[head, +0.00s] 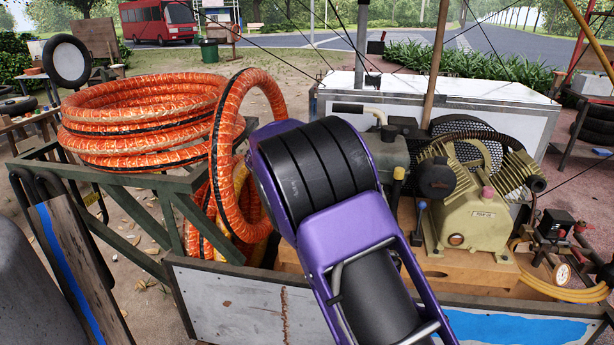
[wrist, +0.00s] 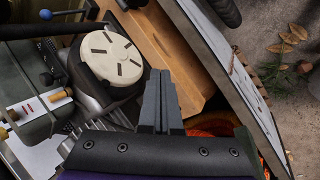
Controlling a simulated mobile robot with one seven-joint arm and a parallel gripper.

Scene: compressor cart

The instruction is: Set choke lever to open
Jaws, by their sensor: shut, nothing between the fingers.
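My gripper (wrist: 163,95) shows in the wrist view with its two dark fingers together and nothing between them. Its tips are beside the lower right of an engine's round pale slotted cover (wrist: 108,55); I cannot tell whether they touch anything. Left of the cover, a white plate with red marks (wrist: 38,106) has a small orange-tipped lever (wrist: 64,94) at its edge. I cannot tell for certain whether this is the choke lever. A blue knob (wrist: 45,14) is at the upper left. In the head view my purple arm hides the gripper and part of the engine.
In the head view, a tan compressor (head: 475,215) stands on a wooden base, with a blue-knobbed lever (head: 419,208) to its left. A white cart side panel (wrist: 235,75) runs right of my fingers in the wrist view.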

